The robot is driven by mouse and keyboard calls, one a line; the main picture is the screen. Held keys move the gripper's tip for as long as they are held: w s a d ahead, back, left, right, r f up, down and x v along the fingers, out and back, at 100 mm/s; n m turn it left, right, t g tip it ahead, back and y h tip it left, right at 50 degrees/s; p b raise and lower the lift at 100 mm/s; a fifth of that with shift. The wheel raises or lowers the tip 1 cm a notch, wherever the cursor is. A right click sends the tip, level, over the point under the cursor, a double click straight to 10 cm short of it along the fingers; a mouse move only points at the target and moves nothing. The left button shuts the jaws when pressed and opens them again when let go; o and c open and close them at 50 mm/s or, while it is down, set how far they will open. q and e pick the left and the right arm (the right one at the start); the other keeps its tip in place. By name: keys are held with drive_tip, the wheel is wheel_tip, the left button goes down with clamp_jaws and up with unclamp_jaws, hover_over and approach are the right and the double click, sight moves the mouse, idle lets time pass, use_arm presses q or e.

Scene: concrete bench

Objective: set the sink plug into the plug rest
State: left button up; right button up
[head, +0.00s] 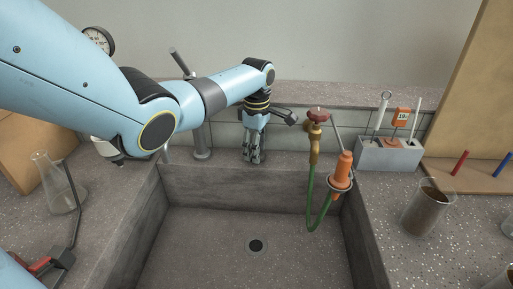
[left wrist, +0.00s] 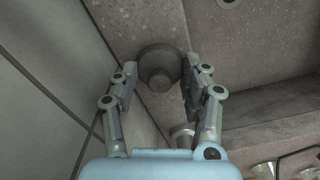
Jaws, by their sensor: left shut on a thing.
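My left gripper (head: 254,158) reaches down at the back edge of the sink. In the left wrist view its two fingers (left wrist: 158,82) are closed on the sides of a dark grey, round, stepped piece, the sink plug (left wrist: 160,70). In the head view the fingers hide the plug. I cannot make out the plug rest; it may be hidden beneath the plug and fingers. I cannot tell whether the plug touches the surface below it. My right gripper is not in view.
The sink (head: 210,235) is empty, with a dark drain (head: 256,245). Right of the gripper stand a brass tap (head: 314,145) with a green hose and an orange handle (head: 343,168) in a ring. A grey tool holder (head: 388,156) and beaker (head: 426,208) stand right; a flask (head: 58,190) left.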

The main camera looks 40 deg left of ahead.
use_arm(q)
drive_tip(key=shift+f, duration=0.45)
idle(0.4)
drive_tip(key=o, duration=1.1)
drive_tip(key=shift+r, duration=0.1)
wheel_tip(320, 180, up, 12)
drive_tip(key=shift+r, duration=0.1)
